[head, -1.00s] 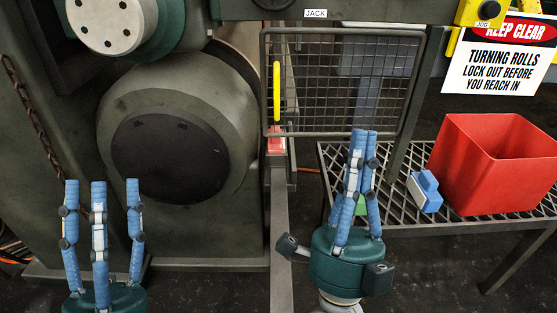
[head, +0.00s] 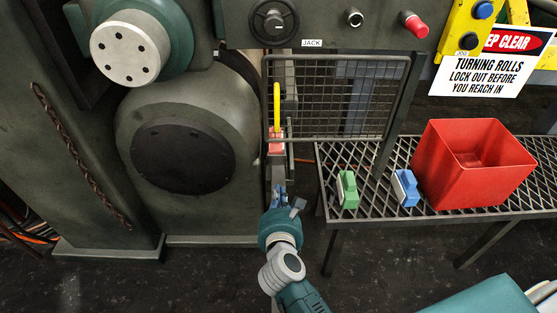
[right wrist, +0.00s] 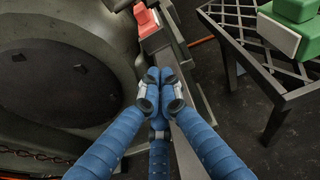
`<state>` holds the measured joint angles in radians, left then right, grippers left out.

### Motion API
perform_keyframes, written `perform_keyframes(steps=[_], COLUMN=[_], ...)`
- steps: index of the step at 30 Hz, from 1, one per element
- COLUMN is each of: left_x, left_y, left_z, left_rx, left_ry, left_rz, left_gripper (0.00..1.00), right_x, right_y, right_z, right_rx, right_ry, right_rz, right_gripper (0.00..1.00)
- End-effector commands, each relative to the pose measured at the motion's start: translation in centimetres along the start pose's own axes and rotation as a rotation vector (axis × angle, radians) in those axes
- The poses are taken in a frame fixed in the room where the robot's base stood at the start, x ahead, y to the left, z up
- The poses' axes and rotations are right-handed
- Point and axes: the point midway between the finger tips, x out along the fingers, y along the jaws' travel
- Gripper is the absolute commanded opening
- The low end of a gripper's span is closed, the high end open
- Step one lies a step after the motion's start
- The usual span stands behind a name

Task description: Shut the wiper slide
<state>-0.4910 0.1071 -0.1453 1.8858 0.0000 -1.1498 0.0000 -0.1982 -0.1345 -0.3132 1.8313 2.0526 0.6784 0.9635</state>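A red block (head: 276,141) sits on a narrow grey rail below the yellow handle (head: 277,105); this looks like the wiper slide. In the right wrist view the red block (right wrist: 146,20) shows on a grey housing just beyond my fingertips. My right gripper (head: 279,191) is in front of and below the block, over the rail. In the right wrist view its blue fingers (right wrist: 161,77) meet at the tips with nothing visible between them. The tips look apart from the red block; whether they touch the rail is unclear. My left gripper is out of view.
A wire mesh guard (head: 345,97) hangs right of the rail. A grating table (head: 365,158) on the right holds a green block (head: 347,190), a blue block (head: 405,188) and a red bin (head: 465,175). The large roll housing (head: 190,105) stands left. Dark floor is open in front.

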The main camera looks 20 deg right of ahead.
Motion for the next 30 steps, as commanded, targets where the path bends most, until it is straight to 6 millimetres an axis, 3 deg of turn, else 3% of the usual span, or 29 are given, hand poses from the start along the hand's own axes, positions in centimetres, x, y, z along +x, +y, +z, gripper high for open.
perform_keyframes(steps=[5,18,24,30], left_x=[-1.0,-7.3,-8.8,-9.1], left_y=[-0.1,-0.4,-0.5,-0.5], left_z=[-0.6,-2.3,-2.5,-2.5], left_rx=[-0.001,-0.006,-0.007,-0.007], left_ry=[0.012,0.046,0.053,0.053], left_rz=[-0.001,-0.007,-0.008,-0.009], left_gripper=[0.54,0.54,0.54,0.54], right_x=[2.7,11.4,13.2,13.5], right_y=[-0.1,-0.2,-0.2,-0.1], right_z=[0.0,0.6,1.1,1.3], right_rx=[-0.003,-0.006,-0.006,-0.005], right_ry=[-0.005,-0.005,-0.004,-0.003], right_rz=[-0.002,-0.003,-0.002,-0.002], right_gripper=[0.00,0.00,0.00,0.00])
